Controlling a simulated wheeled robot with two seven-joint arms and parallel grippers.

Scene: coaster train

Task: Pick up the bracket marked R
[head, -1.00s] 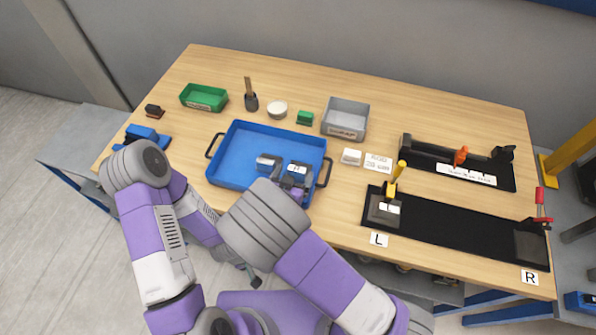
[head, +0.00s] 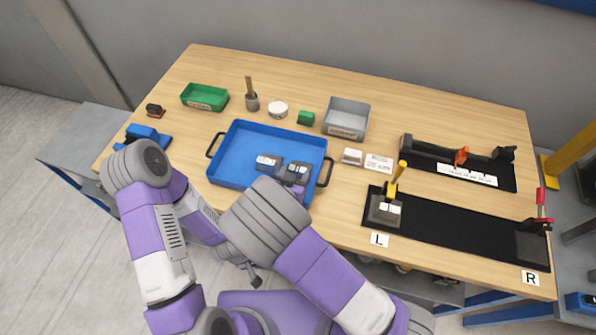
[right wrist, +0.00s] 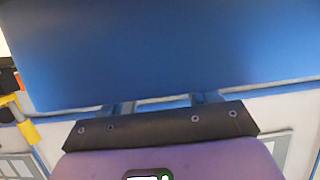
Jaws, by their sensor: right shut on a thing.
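The blue tray (head: 228,165) holds two small grey brackets. The left bracket (head: 267,161) has a white label and lies free on the tray floor. My right gripper (head: 297,174) is over the other bracket, at the tray's right front, and is shut on it. The gripper and my arm hide much of that bracket, and I cannot read either label's letter. In the right wrist view a broad blue surface fills the top, above my purple gripper body; no bracket can be made out there. My left gripper (head: 252,277) hangs low in front of the table, partly hidden; its jaws are unclear.
A black fixture board (head: 455,226) at the right front has a yellow-handled clamp by mark L and a red-handled clamp by mark R. A grey bin (head: 346,118), a green bin (head: 204,97) and small items stand behind the tray. The table's back is mostly free.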

